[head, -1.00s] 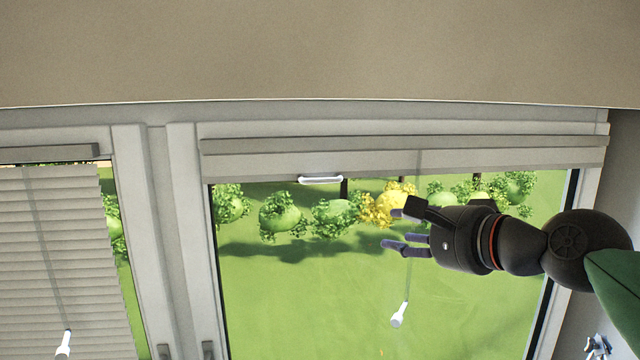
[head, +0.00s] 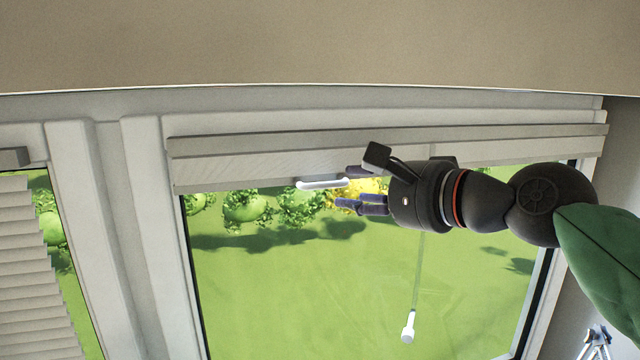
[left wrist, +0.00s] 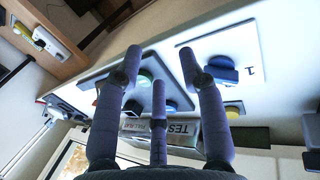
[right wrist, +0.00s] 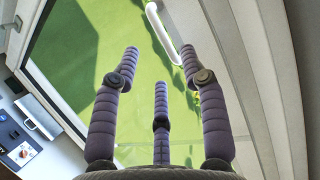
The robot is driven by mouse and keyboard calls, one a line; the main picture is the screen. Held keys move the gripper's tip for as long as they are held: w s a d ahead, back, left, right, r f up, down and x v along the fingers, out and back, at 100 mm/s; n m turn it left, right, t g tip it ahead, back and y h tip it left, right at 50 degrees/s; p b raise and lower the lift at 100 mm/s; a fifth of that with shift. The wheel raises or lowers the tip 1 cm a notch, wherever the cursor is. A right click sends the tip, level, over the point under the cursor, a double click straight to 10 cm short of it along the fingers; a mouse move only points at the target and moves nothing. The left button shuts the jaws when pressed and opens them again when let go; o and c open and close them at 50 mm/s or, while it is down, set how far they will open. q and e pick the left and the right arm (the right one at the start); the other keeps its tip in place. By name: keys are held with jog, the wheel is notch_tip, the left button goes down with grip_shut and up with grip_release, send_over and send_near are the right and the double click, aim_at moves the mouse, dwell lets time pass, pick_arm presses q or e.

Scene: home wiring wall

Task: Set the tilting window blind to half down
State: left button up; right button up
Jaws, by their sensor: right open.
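The blind on the right-hand window is gathered up under its top rail (head: 270,162). A white handle (head: 322,184) sits at its lower edge, and the glass below is uncovered. The handle also shows in the right wrist view (right wrist: 164,36), just ahead of the fingers. My right gripper (head: 350,188) is open, its fingertips close to the handle's right end in the head view. Nothing is between its fingers; whether they touch the handle I cannot tell. My left gripper (left wrist: 160,60) shows only in its wrist view, fingers spread and empty, in front of a panel with coloured buttons.
A tilt wand (head: 409,327) hangs in front of the right window. Another blind (head: 35,270) hangs lowered over the window at the left. Window frame posts (head: 95,200) stand between them. A control panel (right wrist: 22,135) shows in the right wrist view.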

aim_at(326, 183)
pick_arm(q)
jog(key=shift+w+a+r+p, duration=0.1)
jog(key=shift+r+p, duration=0.7)
jog(key=shift+r, duration=0.25)
pick_arm(e)
jog(key=x, duration=0.8)
jog(key=shift+w, duration=0.1)
jog(key=shift+w+a+f, duration=0.1)
jog(key=shift+a, duration=0.05)
jog(key=shift+c, duration=0.3)
grip_shut()
